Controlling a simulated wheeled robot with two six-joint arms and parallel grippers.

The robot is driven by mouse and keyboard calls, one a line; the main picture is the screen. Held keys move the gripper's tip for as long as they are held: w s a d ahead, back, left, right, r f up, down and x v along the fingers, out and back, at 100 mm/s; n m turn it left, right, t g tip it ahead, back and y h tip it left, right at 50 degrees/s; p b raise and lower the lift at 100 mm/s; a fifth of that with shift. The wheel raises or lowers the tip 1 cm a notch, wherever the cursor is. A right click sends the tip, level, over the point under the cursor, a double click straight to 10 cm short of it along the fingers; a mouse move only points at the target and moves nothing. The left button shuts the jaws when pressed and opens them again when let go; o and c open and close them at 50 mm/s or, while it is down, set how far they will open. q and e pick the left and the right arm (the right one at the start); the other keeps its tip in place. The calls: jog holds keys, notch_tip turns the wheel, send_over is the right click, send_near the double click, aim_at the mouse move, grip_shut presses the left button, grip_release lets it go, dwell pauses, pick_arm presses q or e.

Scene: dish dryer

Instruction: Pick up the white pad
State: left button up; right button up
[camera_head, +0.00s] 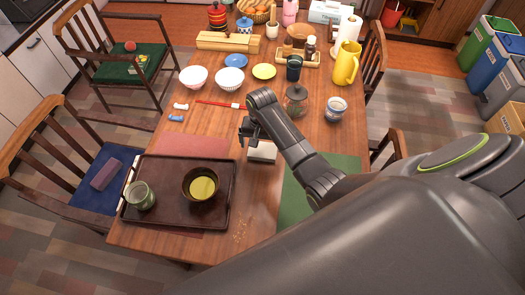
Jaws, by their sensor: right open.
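The white pad (263,152) is a small, pale, block-like thing lying on the wooden table, near the middle, to the right of the brown tray. My right gripper (250,136) is just above its far left part in the picture, pointing down. The gripper is open, with nothing seen between its fingers. The gripper and wrist cover part of the pad's far side. Whether the fingers touch the pad cannot be told. My left gripper is not in view.
A brown tray (163,218) with a green cup (140,196) and a dark bowl (201,185) lies to the left. A glass jar (297,100) and a patterned cup (336,109) stand to the right. A green mat (292,203) lies nearer. White bowls stand farther back.

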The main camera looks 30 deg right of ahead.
aim_at(262, 153)
jog(key=shift+d+f, duration=0.1)
jog(key=shift+f, duration=2.2)
jog(key=c, duration=0.7)
jog(key=shift+r, duration=0.15)
